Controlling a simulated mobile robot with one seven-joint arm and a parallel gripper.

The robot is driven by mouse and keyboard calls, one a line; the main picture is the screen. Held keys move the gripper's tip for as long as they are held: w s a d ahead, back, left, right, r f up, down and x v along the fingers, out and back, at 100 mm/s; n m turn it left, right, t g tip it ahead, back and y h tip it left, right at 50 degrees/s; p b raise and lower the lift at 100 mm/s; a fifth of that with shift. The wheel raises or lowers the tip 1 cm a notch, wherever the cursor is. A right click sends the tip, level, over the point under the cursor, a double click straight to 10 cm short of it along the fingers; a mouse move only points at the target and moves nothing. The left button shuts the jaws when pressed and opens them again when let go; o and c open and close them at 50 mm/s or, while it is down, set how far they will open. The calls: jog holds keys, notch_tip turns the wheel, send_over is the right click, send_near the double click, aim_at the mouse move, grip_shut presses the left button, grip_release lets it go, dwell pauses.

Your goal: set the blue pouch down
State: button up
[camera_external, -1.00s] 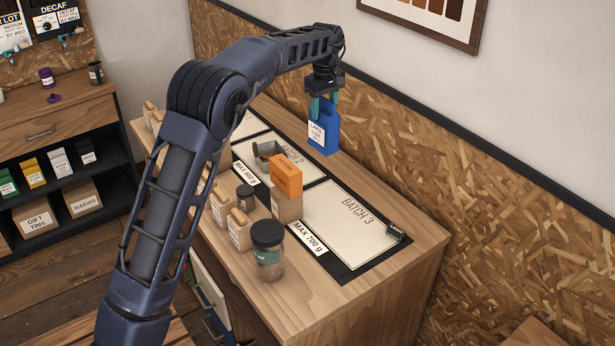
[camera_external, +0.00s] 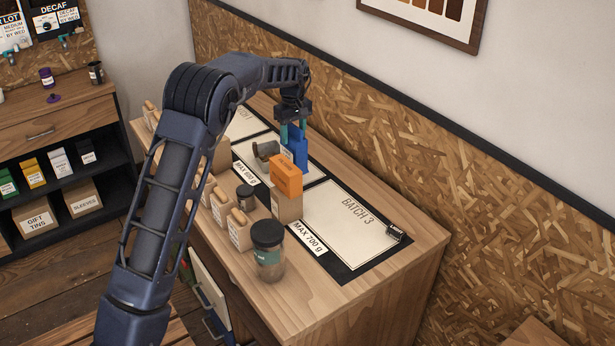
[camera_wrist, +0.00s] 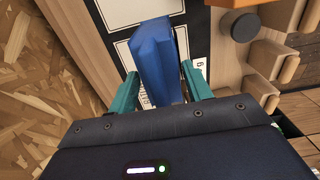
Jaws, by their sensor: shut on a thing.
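The blue pouch (camera_external: 299,152) is upright between the teal fingers of my gripper (camera_external: 293,130). It is over the batch 2 mat (camera_external: 270,175), behind the orange pouch (camera_external: 286,177), which partly hides it. I cannot tell whether its base touches the mat. In the wrist view the blue pouch (camera_wrist: 155,60) fills the space between the two fingers of my gripper (camera_wrist: 158,90). A dark metal cup (camera_external: 265,150) lies or stands just left of the pouch on the same mat.
The batch 3 mat (camera_external: 345,225) is bare apart from a small black clip (camera_external: 396,232) at its right edge. A chipboard wall (camera_external: 440,150) rises behind the table.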

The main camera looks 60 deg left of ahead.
aim_at(293, 125)
jog(key=shift+f, duration=4.3)
jog(key=o, duration=1.5)
notch_tip(293, 125, up, 12)
jog(key=shift+r, duration=0.15)
jog(key=s+d+r+m+t, duration=0.1)
jog(key=s+d+r+m, duration=0.2)
jog(key=s+d+r, duration=0.5)
jog(key=s+d+r+m+t, duration=0.1)
jog(key=s+d+r+m, duration=0.25)
jog(key=d, duration=0.85)
jog(key=s+d+r+m, duration=0.2)
jog(key=s+d+r, duration=0.45)
jog(key=d, duration=0.25)
jog(key=s+d+f+m+t, duration=0.1)
jog(key=s+d+f+m, duration=0.1)
jog(key=s+d, duration=0.3)
jog(key=s+d+f+m, duration=0.3)
jog(key=s+d, duration=0.3)
jog(key=s, duration=0.8)
jog(key=s+d+f+m+t, duration=0.1)
jog(key=s+d+f+m, duration=0.2)
jog(key=s, duration=0.6)
jog(key=shift+s+d+m+t, duration=0.15)
jog(key=shift+d+m, duration=0.25)
jog(key=shift+d, duration=0.3)
jog(key=shift+s+d+m+t, duration=0.15)
jog(key=shift+d+m, duration=0.2)
jog(key=shift+d, duration=0.35)
